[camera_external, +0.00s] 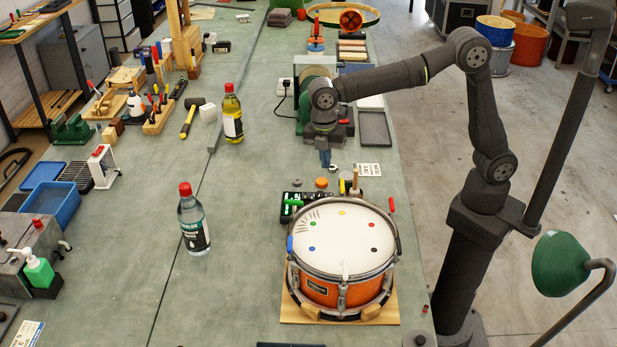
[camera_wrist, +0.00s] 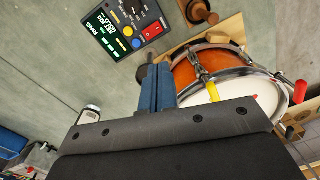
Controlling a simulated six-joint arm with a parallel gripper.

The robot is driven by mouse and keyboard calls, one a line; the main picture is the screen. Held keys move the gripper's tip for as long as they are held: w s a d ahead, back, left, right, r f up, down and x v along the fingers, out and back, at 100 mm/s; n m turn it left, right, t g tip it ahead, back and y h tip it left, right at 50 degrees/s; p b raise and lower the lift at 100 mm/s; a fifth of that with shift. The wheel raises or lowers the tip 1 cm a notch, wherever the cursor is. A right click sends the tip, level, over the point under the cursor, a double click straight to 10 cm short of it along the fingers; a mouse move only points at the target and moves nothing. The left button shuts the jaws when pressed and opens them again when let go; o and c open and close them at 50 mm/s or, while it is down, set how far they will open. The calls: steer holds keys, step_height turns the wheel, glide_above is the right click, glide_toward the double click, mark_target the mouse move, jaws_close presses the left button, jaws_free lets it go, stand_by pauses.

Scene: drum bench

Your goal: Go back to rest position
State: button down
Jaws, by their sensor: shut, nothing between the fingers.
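My gripper (camera_external: 325,158) is shut and empty. It points down over the bench, behind the drum and in front of the green machine. Its blue fingers (camera_wrist: 157,88) are together in the wrist view. The orange drum (camera_external: 335,290) with a white head sits on a wooden board at the front right of the bench, apart from my gripper. Part of the drum also shows in the wrist view (camera_wrist: 205,66). My arm reaches over the bench from the stand on the right.
A tuner with a lit display (camera_wrist: 121,27) lies beside the drum. A clear bottle (camera_external: 193,222) and a yellow bottle (camera_external: 232,115) stand left. A green-and-grey machine (camera_external: 318,92) is close behind my gripper. A green lamp (camera_external: 560,264) stands at right.

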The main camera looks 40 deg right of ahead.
steer(key=s+d+r+m+t+y, duration=0.1)
steer(key=s+d+r+m, duration=0.2)
steer(key=r+m, duration=0.4)
steer(key=s+d+r+m+t+y, duration=0.2)
steer(key=s+d+r+m, duration=0.1)
steer(key=r+m, duration=0.4)
step_height(320, 180, down, 8)
steer(key=w+a+m, duration=0.1)
steer(key=shift+w, duration=0.25)
steer(key=shift+a, duration=0.1)
stand_by(0.4)
steer(key=v, duration=0.6)
steer(key=shift+w+a+f+n+g+h, duration=0.25)
steer(key=shift+w+a+f+n, duration=0.3)
steer(key=shift+n, duration=0.5)
steer(key=shift+w+a+f+n+g+h, duration=0.25)
steer(key=shift+a+f+n, duration=0.2)
steer(key=shift+f+n, duration=0.4)
steer(key=shift+w+a+f+n+g+h, duration=0.25)
steer(key=shift+w+a+f+n, duration=0.25)
steer(key=shift+n, duration=0.7)
